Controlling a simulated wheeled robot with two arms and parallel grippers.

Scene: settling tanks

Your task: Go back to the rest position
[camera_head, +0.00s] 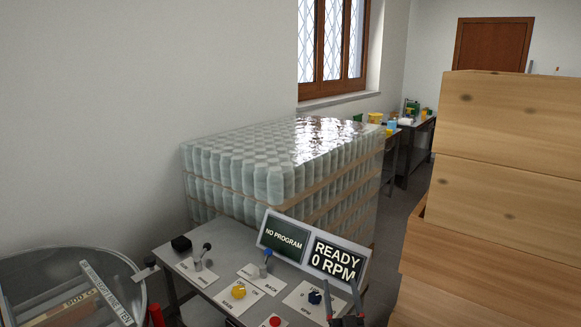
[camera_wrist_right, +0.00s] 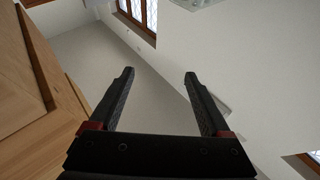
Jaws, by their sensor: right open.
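My right gripper (camera_head: 345,302) shows at the bottom edge of the head view, in front of the control desk's right end. In the right wrist view its two black fingers (camera_wrist_right: 158,76) stand apart with nothing between them. The gripper is open and empty. My left gripper is not in view.
A control desk (camera_head: 160,254) carries levers, knobs and a display (camera_head: 313,247) reading "NO PROGRAM" and "READY 0 RPM". A wrapped pallet of jars (camera_head: 270,180) stands behind it. Stacked wooden boxes (camera_head: 500,170) rise close on the right. A round tank (camera_head: 60,262) is lower left.

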